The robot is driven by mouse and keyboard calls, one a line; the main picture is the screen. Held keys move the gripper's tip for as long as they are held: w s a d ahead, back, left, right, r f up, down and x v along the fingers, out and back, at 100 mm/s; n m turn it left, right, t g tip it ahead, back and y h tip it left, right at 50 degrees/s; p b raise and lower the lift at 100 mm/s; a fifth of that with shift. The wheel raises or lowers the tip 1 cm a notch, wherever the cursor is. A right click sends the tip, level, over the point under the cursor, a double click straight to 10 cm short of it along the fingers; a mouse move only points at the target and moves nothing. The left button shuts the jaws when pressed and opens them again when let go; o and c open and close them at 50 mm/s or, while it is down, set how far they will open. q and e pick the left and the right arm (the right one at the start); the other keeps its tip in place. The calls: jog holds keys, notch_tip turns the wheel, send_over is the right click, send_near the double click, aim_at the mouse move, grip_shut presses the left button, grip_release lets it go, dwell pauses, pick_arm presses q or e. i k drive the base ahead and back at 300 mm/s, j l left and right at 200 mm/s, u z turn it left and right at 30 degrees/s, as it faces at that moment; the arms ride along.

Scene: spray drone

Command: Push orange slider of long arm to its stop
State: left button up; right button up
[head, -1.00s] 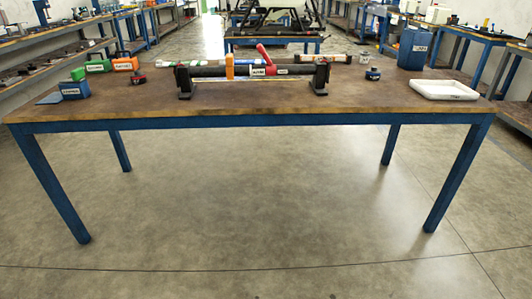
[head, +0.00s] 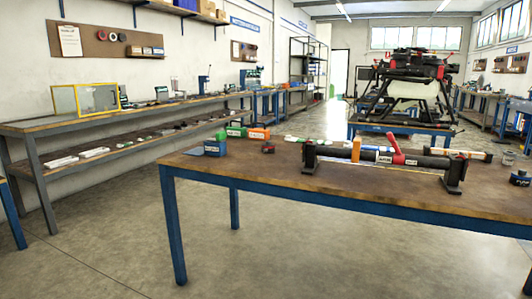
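The long arm (head: 430,161) is a black tube lying across two black stands on the wooden table, right of centre in the head view. An orange slider (head: 356,149) stands up on the tube, left of its middle. A red lever (head: 395,147) tilts up from the tube to the right of the slider, with small white labels on the tube near it. Whether the slider touches a stop cannot be told at this distance. Neither of my grippers shows in the head view.
The blue-legged table (head: 270,182) has a clear front left part. A blue box (head: 216,148), green and orange cases and a small dark red item (head: 268,147) stand at its left. A drone (head: 410,80) sits on a stand behind. Open floor lies in front.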

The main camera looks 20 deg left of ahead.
aim_at(357, 144)
jog(key=i+j+z, duration=0.15)
jog(key=j, duration=0.35)
jog(key=i+j+z, duration=0.1)
jog(key=j, duration=0.4)
jog(key=i+j+z, duration=0.15)
jog(key=j, duration=0.35)
jog(key=i+j+z, duration=0.1)
jog(key=j, duration=0.45)
